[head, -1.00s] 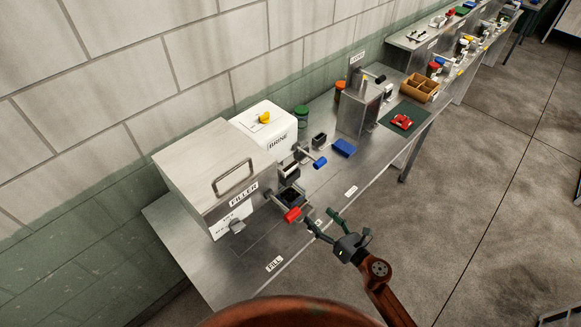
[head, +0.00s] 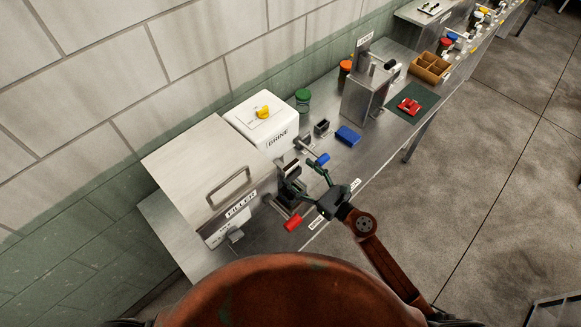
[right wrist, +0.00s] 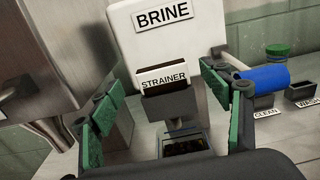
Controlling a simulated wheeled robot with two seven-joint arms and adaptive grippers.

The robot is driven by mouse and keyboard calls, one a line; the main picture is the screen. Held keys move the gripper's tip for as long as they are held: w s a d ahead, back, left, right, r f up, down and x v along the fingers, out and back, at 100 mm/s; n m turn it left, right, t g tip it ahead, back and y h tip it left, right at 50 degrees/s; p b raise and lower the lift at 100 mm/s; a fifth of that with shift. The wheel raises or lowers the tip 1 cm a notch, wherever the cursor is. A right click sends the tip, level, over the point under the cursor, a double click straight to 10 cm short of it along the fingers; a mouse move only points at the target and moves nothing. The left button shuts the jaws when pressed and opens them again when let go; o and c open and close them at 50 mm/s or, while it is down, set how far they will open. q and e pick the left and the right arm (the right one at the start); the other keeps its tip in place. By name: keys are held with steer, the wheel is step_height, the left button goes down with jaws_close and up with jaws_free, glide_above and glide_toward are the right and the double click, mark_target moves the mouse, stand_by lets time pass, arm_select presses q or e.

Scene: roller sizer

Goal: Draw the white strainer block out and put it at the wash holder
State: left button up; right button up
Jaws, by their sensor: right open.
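The white strainer block (right wrist: 163,77), lettered STRAINER, sits in a dark holder (right wrist: 169,104) below the BRINE sign in the right wrist view. My right gripper (right wrist: 161,90) is open, its green-padded fingers to either side of the block with nothing held. In the head view the right gripper (head: 299,176) reaches in at the machine front and hides much of the block. The wash holder (right wrist: 300,91), a small dark box with a WASH label, stands at the right in the wrist view. My left gripper is not in view.
The blue handle (head: 322,159) stands close beside the right gripper, and the red handle (head: 293,224) is in front. The filler box (head: 208,172) is at the left. A blue block (head: 348,135) and a green-lidded jar (head: 303,98) stand further along the bench.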

mark_target(291, 165)
steer(key=shift+w+a+r+p, duration=0.3)
steer(key=shift+w+a, duration=0.15)
steer(key=shift+w, duration=0.1)
steer(key=shift+w+a+r+p, duration=0.2)
steer(key=shift+w+a+p, duration=0.1)
steer(key=shift+w+a, duration=0.2)
steer(key=shift+w+a+f, duration=0.25)
steer(key=shift+w+a, duration=0.35)
steer(key=c, duration=0.5)
steer(key=shift+c, duration=0.7)
steer(key=c, duration=0.9)
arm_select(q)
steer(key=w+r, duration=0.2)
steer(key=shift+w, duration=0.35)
arm_select(e)
steer(key=shift+o, duration=0.2)
steer(key=shift+r, duration=0.1)
